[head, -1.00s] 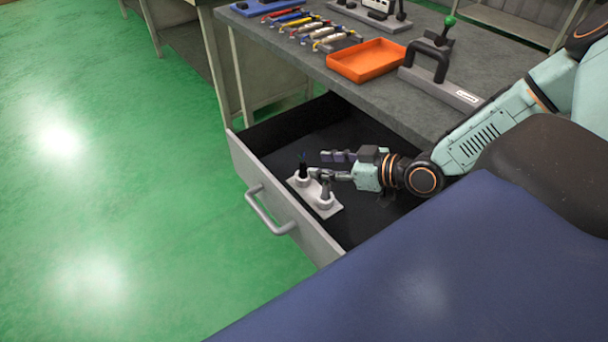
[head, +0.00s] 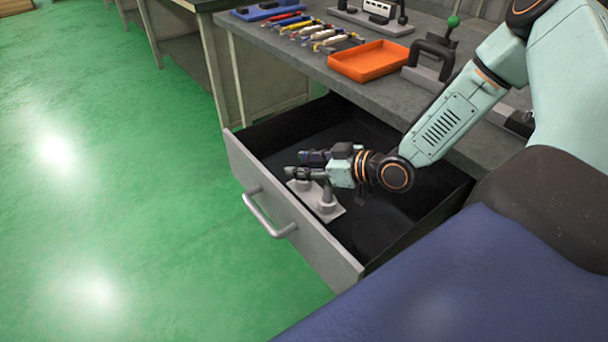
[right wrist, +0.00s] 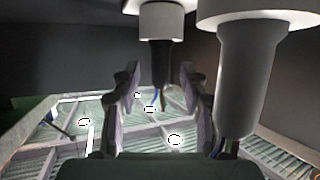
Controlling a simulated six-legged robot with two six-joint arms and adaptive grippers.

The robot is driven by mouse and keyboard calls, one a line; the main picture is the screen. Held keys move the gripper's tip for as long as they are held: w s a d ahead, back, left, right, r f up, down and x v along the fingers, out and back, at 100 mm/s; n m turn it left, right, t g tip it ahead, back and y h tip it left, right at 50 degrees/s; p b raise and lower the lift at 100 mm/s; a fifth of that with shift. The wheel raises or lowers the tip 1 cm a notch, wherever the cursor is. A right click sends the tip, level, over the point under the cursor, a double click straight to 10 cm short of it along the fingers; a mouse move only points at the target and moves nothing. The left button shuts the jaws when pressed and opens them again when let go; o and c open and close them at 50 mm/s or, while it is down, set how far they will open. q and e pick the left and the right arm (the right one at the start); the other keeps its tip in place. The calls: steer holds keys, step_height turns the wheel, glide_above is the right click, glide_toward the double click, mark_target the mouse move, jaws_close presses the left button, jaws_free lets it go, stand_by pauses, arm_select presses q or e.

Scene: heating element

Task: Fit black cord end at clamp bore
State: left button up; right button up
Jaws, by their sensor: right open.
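A dark upright cord end (right wrist: 160,60) with thin coloured wires at its tip stands in a white collar; the wrist view shows it upside down. A larger grey cord end (right wrist: 235,80) stands beside it in its own collar. My right gripper (head: 299,164) is open over the pale holder plate (head: 330,213) in the drawer. Its fingers (right wrist: 162,105) lie either side of the dark cord end, with gaps showing, and hide it in the head view. A fixture with a green knob (head: 453,21) stands on the bench; I cannot make out a clamp bore. My left gripper is not in view.
The drawer (head: 300,226) stands open, its walls close around my gripper. On the bench (head: 290,62) above are an orange tray (head: 370,63), several coloured tools (head: 325,38) and a black-handled block (head: 432,60). Green floor lies clear at left.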

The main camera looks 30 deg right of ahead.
steer(key=shift+w, duration=0.1)
steer(key=c, duration=0.4)
jaws_close()
steer(key=shift+r, duration=0.1)
